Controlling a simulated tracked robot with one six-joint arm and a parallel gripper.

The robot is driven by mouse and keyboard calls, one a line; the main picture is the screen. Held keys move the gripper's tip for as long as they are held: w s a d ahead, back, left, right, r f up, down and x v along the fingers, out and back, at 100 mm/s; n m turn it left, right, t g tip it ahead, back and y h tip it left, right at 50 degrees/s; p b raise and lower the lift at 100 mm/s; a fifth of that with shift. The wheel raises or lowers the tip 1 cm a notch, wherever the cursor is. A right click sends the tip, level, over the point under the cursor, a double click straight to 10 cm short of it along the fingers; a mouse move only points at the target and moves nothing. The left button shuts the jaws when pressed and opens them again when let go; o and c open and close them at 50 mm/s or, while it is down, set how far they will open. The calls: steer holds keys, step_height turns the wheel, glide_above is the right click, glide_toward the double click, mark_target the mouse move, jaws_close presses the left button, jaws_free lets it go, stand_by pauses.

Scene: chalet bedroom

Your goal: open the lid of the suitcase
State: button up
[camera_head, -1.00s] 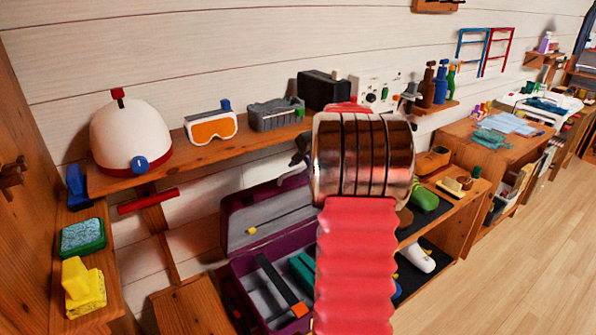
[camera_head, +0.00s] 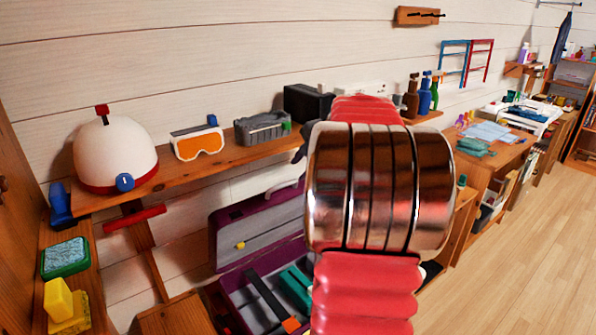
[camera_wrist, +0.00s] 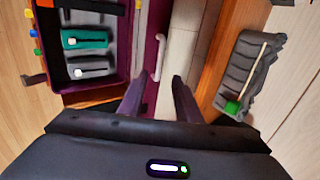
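The purple suitcase stands open in the head view. Its lid (camera_head: 256,232), with a grey lining, is raised and leans back toward the wall. Its base (camera_head: 236,308) holds dark and teal items, and part of it is hidden behind my arm. A pale handle (camera_head: 284,187) is at the lid's top edge. In the wrist view my gripper (camera_wrist: 157,82) has its fingers apart, with the lid's purple edge (camera_wrist: 150,62) and the pale handle (camera_wrist: 159,58) beyond and between them. I see no clear contact. The head view mostly hides the gripper behind my arm.
A wooden wall shelf (camera_head: 190,172) above the suitcase carries a white helmet (camera_head: 115,152), orange goggles (camera_head: 198,143) and a grey tray (camera_head: 262,127), also close right of the fingers in the wrist view (camera_wrist: 246,75). Open floor (camera_head: 520,260) lies to the right.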

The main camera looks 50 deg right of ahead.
steer(key=shift+c, duration=0.3)
steer(key=shift+a, duration=0.1)
steer(key=shift+c, duration=0.8)
steer(key=a+n, duration=0.1)
steer(key=a, duration=0.3)
steer(key=w+a+r+n, duration=0.1)
steer(key=a, duration=0.4)
steer(key=a+n+y, duration=0.1)
steer(key=a+n, duration=0.1)
steer(key=a, duration=0.2)
steer(key=shift+w+a+r+g, duration=0.2)
steer(key=shift+w+a+g, duration=0.05)
steer(key=shift+a+g, duration=0.05)
jaws_close()
steer(key=s+a+f+n+g+y, duration=0.1)
steer(key=s+a+n, duration=0.4)
steer(key=a, duration=0.7)
steer(key=s+a+f+n+g, duration=0.1)
steer(key=s+a+n, duration=0.35)
steer(key=a, duration=0.85)
steer(key=s+a+f+n, duration=0.4)
steer(key=s+a+n, duration=0.3)
steer(key=s, duration=0.2)
steer(key=shift+f, duration=0.25)
steer(key=shift+s+a, duration=0.1)
steer(key=shift+s, duration=0.05)
